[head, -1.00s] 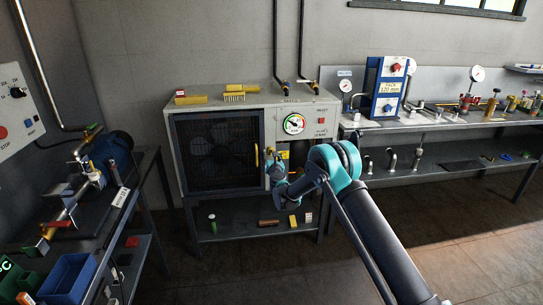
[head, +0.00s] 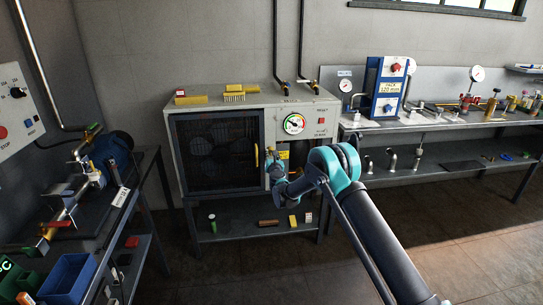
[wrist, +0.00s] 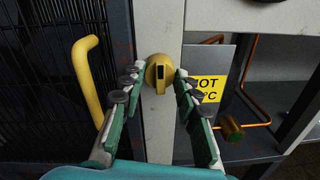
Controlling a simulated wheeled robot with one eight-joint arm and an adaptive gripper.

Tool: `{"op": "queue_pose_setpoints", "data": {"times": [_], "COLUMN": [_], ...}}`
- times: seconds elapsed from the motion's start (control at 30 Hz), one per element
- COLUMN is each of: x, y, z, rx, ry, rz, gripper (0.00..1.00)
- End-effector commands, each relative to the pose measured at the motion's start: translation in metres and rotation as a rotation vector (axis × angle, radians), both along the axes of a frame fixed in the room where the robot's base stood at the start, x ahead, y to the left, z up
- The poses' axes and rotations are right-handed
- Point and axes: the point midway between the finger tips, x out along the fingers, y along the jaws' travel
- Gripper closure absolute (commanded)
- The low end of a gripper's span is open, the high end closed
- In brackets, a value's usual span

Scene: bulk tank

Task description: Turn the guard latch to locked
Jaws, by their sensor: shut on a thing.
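The guard latch (wrist: 159,72) is a round yellow knob with a raised grip bar and a dark slot, on the pale post beside the guard door. In the wrist view the bar stands about upright. My gripper (wrist: 155,80) has its two green fingers with grey pads on either side of the knob, shut on it. In the head view my gripper (head: 275,171) is at the cabinet front, right of the door, and hides the latch. The dark mesh guard door (head: 218,150) looks closed, with a yellow handle (wrist: 88,80) left of the latch.
A yellow hot-warning sign (wrist: 208,88) and copper pipes (wrist: 248,70) lie just right of the post. A gauge (head: 294,124) is above. Brushes (head: 240,88) lie on the cabinet top. Benches stand on both sides, with open floor in front.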

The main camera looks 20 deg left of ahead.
Motion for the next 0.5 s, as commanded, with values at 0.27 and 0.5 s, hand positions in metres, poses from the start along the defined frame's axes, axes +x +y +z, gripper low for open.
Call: {"op": "queue_pose_setpoints", "data": {"times": [0.27, 0.5], "x": [-0.0003, -0.0003], "y": [0.0, 0.0002], "z": [-0.0003, -0.0006], "rx": [-0.071, -0.227], "ry": [-0.043, -0.139], "rz": [0.0, 0.0], "gripper": [0.97, 0.97]}}
